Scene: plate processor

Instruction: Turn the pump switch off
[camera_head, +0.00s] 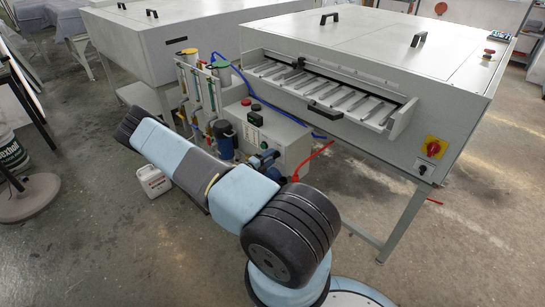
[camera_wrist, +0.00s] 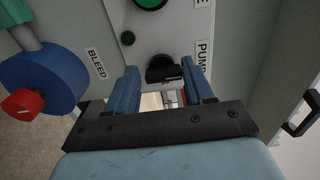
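The pump switch is a black knob (camera_wrist: 160,72) on a grey panel, beside a label reading "PUMP", in the wrist view. My gripper (camera_wrist: 160,67) is open, with one blue finger on each side of the knob. A gap shows between the knob and the left finger; the right finger is very close to it, and I cannot tell whether they touch. The knob's lower side and exact setting are hard to make out. In the head view, the grey control box (camera_head: 284,146) stands beyond my arm, and my gripper cannot be made out clearly.
A green button (camera_wrist: 150,3) sits above the knob. A blue round part with a red cap (camera_wrist: 23,104) is at left, near a "BLEED" label. The large grey plate processor (camera_head: 400,60) stands right of the box. A white canister (camera_head: 153,181) is on the floor.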

